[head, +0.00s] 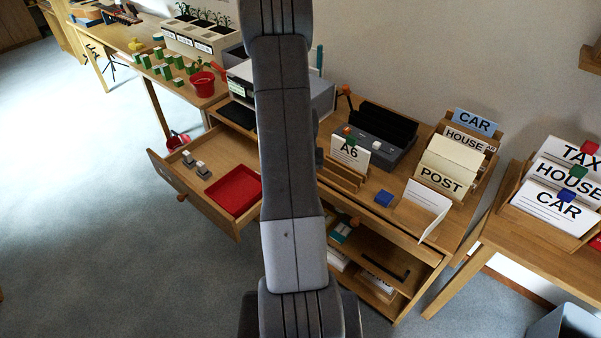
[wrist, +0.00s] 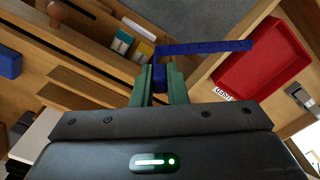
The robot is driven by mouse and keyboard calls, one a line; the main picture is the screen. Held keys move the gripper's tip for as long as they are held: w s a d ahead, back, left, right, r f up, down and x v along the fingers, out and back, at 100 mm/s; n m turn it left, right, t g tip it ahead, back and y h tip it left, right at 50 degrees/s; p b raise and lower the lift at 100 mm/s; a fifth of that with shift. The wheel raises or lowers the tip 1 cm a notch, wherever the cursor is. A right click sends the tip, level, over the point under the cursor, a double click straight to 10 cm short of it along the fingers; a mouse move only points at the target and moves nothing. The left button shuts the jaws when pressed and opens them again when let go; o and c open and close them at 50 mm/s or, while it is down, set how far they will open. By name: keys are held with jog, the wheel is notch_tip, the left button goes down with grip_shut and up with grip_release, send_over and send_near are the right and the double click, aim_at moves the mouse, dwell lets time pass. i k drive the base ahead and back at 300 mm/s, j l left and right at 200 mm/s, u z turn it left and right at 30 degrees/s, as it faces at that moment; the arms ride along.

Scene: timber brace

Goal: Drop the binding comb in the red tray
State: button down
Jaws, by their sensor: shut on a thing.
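The binding comb (wrist: 210,47) is a thin blue strip with small dark marks, with a blue block-like part at its left end. My gripper (wrist: 160,78) has green fingers shut on that end, and the strip sticks out to the right. The red tray (wrist: 262,57) lies to the right of the fingers in the wrist view, and the strip's free end reaches near its left side. In the head view the red tray (head: 236,190) sits in an open drawer. My arm hides the gripper and comb there.
The open drawer (head: 205,185) also holds small grey-and-white pieces (head: 195,164) left of the tray. On the desk are a blue block (head: 384,197), an A6 card holder (head: 345,165) and a dark machine (head: 378,133). An open shelf below holds several items.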

aim_at(239, 193)
jog(key=i+j, duration=0.15)
jog(key=j, duration=0.25)
jog(key=i+j+z, duration=0.1)
jog(key=j, duration=0.25)
jog(key=i+j, duration=0.15)
jog(key=j, duration=0.25)
jog(key=i+j, duration=0.15)
jog(key=j, duration=0.25)
jog(key=i+j+z, duration=0.1)
jog(key=j, duration=0.3)
jog(key=i+j, duration=0.15)
jog(key=j, duration=0.25)
jog(key=i+j+z, duration=0.1)
jog(key=j, duration=0.3)
